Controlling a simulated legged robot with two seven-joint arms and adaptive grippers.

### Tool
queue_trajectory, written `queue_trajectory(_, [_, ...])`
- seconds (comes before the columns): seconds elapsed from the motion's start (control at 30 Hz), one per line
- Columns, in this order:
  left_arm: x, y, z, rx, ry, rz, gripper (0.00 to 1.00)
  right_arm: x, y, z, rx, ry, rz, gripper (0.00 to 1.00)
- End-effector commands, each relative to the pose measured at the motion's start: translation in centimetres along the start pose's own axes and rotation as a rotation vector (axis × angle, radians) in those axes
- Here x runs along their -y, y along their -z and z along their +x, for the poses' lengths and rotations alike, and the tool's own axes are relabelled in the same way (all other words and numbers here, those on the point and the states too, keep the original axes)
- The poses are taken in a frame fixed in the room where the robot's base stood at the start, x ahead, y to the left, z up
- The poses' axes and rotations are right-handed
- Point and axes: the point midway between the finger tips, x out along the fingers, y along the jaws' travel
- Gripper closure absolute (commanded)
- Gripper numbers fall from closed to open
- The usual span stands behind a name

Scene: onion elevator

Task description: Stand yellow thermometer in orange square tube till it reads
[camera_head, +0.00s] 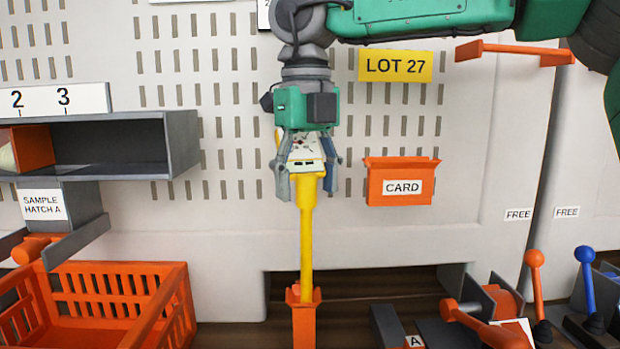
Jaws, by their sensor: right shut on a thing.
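The yellow thermometer (306,235) hangs upright below my right gripper (307,185), which is shut on its head. The head has a pale face with dark marks, too small to read. The orange square tube (304,325) stands at the bottom centre. The thermometer's lower end meets the tube's mouth and its tip is hidden there; how deep it sits I cannot tell. My left gripper is not in view.
An orange crate (182,300) stands at the lower left, under a grey shelf (183,140). An orange CARD holder (400,163) hangs right of my gripper. Levers with orange (534,258) and blue (585,254) knobs stand at the lower right.

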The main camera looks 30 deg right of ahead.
Motion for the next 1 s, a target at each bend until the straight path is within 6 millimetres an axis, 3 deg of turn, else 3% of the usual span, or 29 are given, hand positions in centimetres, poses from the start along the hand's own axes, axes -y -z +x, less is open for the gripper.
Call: queue_trajectory(1.0, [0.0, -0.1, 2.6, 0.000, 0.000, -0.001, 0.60, 0.1, 0.0, 5.2, 0.002, -0.001, -0.003, 0.97])
